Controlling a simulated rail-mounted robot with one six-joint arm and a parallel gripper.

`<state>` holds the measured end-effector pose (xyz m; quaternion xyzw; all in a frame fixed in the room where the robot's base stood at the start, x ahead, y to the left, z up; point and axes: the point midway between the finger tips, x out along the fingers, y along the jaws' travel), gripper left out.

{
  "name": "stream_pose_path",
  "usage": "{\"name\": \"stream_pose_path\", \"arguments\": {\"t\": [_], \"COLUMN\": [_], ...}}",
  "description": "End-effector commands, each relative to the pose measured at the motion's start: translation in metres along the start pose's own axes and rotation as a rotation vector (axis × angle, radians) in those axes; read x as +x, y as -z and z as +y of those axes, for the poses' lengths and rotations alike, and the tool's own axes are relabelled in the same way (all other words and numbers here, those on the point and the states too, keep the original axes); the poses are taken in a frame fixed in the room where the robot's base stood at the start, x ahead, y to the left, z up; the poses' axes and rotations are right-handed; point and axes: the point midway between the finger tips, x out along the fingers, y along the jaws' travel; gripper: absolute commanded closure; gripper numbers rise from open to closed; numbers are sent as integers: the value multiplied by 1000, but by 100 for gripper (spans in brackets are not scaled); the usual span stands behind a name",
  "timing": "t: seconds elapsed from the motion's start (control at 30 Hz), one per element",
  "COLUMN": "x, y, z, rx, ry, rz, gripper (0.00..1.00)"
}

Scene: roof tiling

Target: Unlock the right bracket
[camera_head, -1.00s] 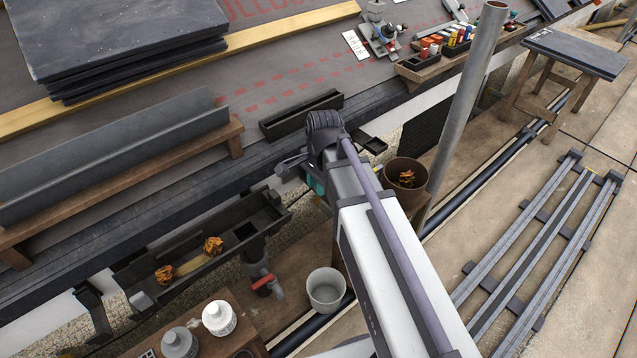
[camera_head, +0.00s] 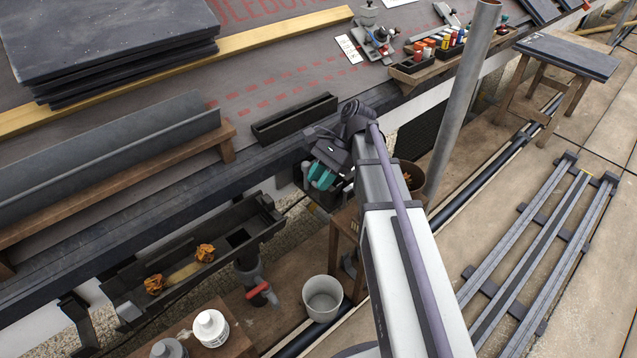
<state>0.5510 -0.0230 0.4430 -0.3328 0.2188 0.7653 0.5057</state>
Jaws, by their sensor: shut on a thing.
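My gripper (camera_head: 321,176) has teal fingers and is at the eave, just right of the open end of the dark gutter. Its fingers point down and are closed on a dark part. The right bracket is mostly hidden by my gripper and arm; only dark pieces (camera_head: 327,196) show under the fingers, and I cannot make out its latch. The dark gutter (camera_head: 225,232) hangs along the eave with orange-brown leaf clumps (camera_head: 205,252) inside. A left bracket (camera_head: 76,318) shows at the lower left, below the gutter's far left end.
A grey bucket (camera_head: 322,297) stands below the gripper. A metal pole (camera_head: 462,100) rises right of my arm. A grey channel (camera_head: 110,150) lies on a wooden rack.

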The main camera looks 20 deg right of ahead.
Motion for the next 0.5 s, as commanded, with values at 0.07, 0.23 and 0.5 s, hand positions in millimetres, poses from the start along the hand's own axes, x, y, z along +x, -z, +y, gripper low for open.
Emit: {"name": "stream_pose_path", "arguments": {"t": [0.07, 0.23, 0.5], "x": [0, -2, -2], "y": [1, 0, 0], "z": [-1, -1, -1], "rx": [1, 0, -1], "ry": [2, 3, 3], "rz": [-17, -38, -40], "gripper": [98, 98, 98]}}
